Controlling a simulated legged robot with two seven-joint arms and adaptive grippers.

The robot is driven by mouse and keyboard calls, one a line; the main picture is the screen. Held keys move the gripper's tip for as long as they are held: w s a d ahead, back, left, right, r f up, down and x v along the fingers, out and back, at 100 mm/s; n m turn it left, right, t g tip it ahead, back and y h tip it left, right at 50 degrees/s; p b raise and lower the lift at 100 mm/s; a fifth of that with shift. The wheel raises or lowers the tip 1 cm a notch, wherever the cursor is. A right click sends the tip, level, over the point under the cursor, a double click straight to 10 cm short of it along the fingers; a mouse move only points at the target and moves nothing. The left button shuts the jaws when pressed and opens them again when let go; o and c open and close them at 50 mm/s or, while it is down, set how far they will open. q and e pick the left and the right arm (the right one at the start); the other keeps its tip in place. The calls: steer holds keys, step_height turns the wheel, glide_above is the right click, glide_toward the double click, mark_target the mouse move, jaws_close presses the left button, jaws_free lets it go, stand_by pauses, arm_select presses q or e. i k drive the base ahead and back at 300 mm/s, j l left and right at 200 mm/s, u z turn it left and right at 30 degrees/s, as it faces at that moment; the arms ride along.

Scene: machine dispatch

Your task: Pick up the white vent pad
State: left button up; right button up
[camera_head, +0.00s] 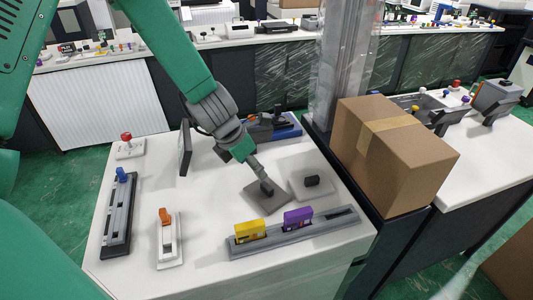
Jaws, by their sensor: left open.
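A pale, nearly white square pad (299,188) with a short black knob (312,181) lies on the white table, right of centre; I take it to be the white vent pad. My left gripper (262,178) reaches down from the upper left, just left of this pad. Its tips are over a grey square plate (262,203) with a dark knob; whether they touch it I cannot tell. The fingers are small in view, and the gripper is open, with nothing seen held. My right gripper is not in view.
A grey rail (333,222) with yellow (250,231) and purple (298,217) blocks lies in front. An orange-topped switch (169,245), a blue-knobbed slider (118,220) and a red-knobbed device (130,147) stand left. A cardboard box (390,165) stands right, beside the table.

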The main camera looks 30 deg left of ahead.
mark_target(315, 185)
steer(key=k, duration=1)
